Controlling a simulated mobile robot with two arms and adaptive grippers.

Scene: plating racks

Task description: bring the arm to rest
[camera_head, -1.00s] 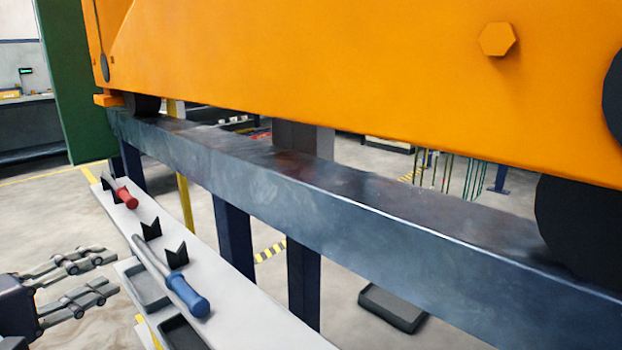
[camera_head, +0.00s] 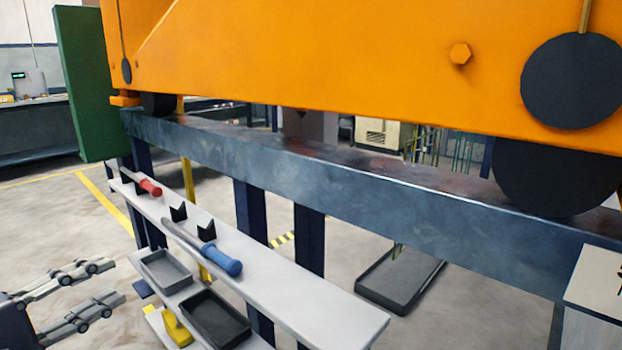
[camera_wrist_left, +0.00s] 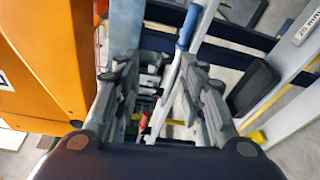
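My left gripper (camera_head: 108,285) is at the lower left of the head view, its two fingers spread apart with nothing between them. It stands clear of the white shelf (camera_head: 330,318), to the left of it. In the left wrist view my left gripper (camera_wrist_left: 160,85) is also open, its fingers on both sides of the picture. The blue-handled tool (camera_head: 228,264) and the red-handled tool (camera_head: 150,187) lie on the shelf by dark V-shaped holders. The blue-handled tool (camera_wrist_left: 186,30) also shows beyond the fingers in the wrist view. My right gripper is not in view.
A large orange machine body (camera_head: 330,60) hangs above a long steel beam (camera_head: 350,195). Grey trays (camera_head: 215,318) sit on a lower shelf, and a dark tray (camera_head: 400,280) lies on the floor. The floor left of the shelf is open.

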